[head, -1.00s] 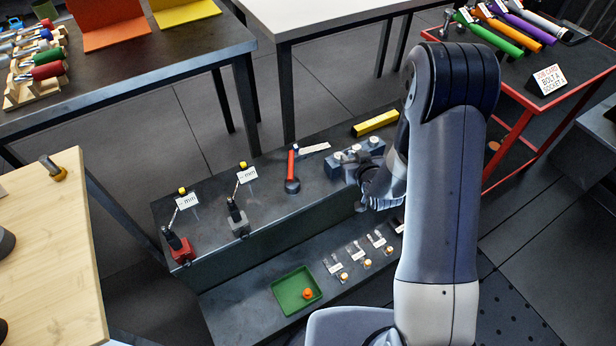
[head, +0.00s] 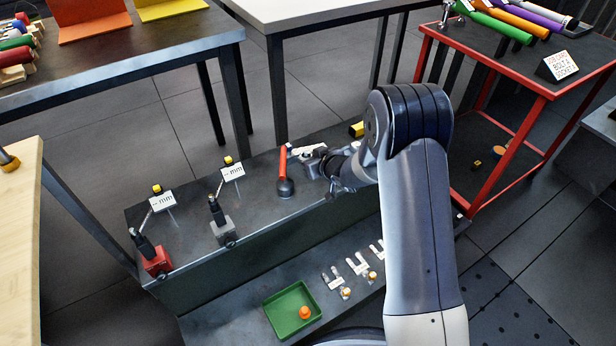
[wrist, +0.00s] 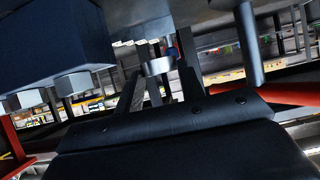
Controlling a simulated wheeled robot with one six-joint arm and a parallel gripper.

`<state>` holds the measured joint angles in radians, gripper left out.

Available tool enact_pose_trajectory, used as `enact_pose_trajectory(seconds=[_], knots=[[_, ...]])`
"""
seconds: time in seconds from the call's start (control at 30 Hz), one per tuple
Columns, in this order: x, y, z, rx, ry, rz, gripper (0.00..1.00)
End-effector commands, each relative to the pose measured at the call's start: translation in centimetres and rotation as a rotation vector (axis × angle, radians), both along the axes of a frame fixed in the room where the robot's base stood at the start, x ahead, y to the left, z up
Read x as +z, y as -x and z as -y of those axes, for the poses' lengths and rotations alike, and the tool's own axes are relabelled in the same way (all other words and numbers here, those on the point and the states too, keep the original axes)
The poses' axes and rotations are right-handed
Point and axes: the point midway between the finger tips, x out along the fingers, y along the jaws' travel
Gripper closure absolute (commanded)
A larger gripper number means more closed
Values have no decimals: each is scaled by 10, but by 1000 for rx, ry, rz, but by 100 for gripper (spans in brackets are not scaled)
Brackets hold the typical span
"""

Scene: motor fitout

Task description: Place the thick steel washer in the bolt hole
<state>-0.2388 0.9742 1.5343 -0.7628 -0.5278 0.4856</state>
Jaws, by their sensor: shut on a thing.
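The thick steel washer (wrist: 160,66) is a short bright ring between my fingertips in the wrist view. My gripper (wrist: 158,72) is shut on it. In the head view my gripper (head: 328,172) is over the long dark bench, just right of a red-handled tool (head: 284,172); the washer cannot be made out there. I cannot make out the bolt hole in either view.
A grey post (wrist: 249,50) stands right of the fingers in the wrist view. Two gauges on stands, one with a red base (head: 157,262) and one grey (head: 223,230), stand left on the bench. A green tray (head: 292,312) and small parts lie on the lower shelf.

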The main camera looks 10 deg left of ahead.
Motion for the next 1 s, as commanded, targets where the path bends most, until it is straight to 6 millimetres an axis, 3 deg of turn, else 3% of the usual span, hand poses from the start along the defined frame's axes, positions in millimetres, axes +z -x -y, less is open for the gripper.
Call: enact_pose_trajectory(seconds=[0.03,0.1,0.27,0.43,0.87,0.9,1.0], knots=[[-16,0,0,0,-1,-3,89],[-28,0,0,0,-1,-2,89],[-41,0,0,0,-1,1,89],[-67,0,0,1,0,-1,89],[-75,0,0,0,-1,2,89],[-74,0,0,0,-1,1,61],[-74,0,0,0,-1,1,54]])
